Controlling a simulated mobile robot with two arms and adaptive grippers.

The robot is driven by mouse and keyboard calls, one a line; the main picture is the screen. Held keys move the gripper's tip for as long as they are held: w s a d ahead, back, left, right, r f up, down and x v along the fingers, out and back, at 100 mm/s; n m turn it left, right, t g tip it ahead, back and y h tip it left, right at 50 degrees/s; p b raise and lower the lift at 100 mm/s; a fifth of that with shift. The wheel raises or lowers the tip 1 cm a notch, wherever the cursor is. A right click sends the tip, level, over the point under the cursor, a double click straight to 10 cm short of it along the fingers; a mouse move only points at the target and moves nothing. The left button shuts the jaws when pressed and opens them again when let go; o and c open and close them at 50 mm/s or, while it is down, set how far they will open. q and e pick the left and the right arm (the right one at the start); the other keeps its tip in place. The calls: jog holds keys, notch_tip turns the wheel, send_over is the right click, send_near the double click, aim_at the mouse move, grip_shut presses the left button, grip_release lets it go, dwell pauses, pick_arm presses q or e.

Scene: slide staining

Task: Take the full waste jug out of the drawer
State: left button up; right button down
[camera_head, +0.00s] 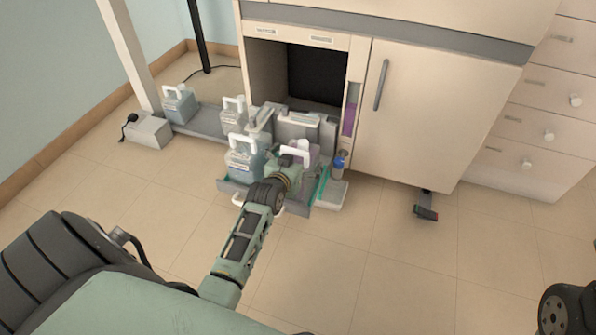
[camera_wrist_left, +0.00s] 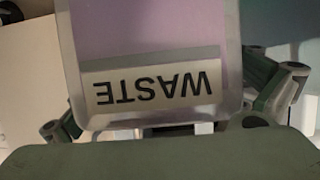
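The waste jug (camera_head: 312,153) holds purple liquid and has a white handle. It stands upright in the front right part of the pulled-out drawer (camera_head: 298,208). In the left wrist view the jug (camera_wrist_left: 150,30) fills the upper middle, with its "WASTE" label upside down. My left gripper (camera_head: 290,163) is at the jug's top by the handle. In the wrist view its finger links show on either side of the jug, but the fingertips are hidden behind it, so its grip cannot be told. My right gripper is not in view.
A bluish jug (camera_head: 245,160) stands left of the waste jug; another jug (camera_head: 234,112) is behind it. A further jug (camera_head: 180,105) stands at far left. A blue-capped bottle (camera_head: 339,165) is close on the right. The cabinet door (camera_head: 430,110) is closed.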

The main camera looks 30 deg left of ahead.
pick_arm(q)
jog(key=shift+s+f, duration=0.1)
jog(key=shift+f, duration=0.05)
jog(key=c, duration=2.1)
jog(key=shift+o, duration=0.2)
jog(key=shift+r, duration=0.25)
